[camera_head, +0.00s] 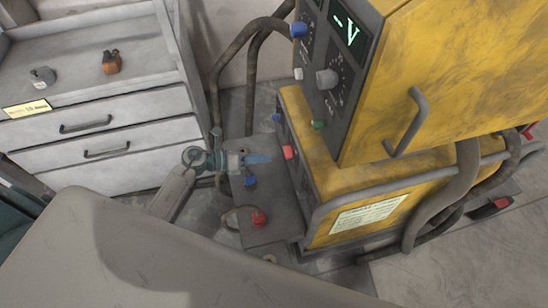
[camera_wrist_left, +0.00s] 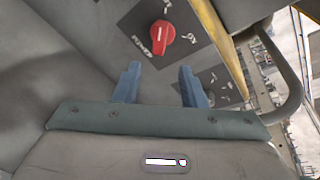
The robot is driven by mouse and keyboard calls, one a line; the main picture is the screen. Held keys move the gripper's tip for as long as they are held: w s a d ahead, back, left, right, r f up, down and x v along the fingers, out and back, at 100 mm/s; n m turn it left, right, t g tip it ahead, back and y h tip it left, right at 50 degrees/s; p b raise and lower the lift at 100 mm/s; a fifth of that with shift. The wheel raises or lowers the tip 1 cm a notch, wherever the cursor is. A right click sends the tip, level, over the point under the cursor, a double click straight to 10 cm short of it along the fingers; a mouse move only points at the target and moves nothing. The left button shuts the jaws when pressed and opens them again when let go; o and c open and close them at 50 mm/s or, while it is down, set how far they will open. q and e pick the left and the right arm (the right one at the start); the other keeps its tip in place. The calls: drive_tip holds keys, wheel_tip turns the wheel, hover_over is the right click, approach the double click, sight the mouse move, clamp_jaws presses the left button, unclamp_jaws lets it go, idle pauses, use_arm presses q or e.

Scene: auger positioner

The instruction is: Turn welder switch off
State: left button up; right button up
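The yellow welder (camera_head: 430,75) stands right of centre in the head view, its dark front panel facing left. A red rotary switch (camera_head: 289,152) sits low on that panel. In the left wrist view the red switch (camera_wrist_left: 160,37) shows a white pointer line and white markings around it. My left gripper (camera_head: 262,158) is just left of the switch, apart from it. In the wrist view the blue fingers of my left gripper (camera_wrist_left: 158,82) are spread, with nothing between them. The switch lies beyond the fingertips, roughly in line with the gap. My right gripper is not in view.
A grey drawer cabinet (camera_head: 100,140) stands at the left with small parts on top. Thick dark cables (camera_head: 222,80) run behind my gripper. A bent rail (camera_wrist_left: 285,75) is at the right in the wrist view.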

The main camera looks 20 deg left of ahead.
use_arm(q)
drive_tip(key=shift+v, duration=1.55)
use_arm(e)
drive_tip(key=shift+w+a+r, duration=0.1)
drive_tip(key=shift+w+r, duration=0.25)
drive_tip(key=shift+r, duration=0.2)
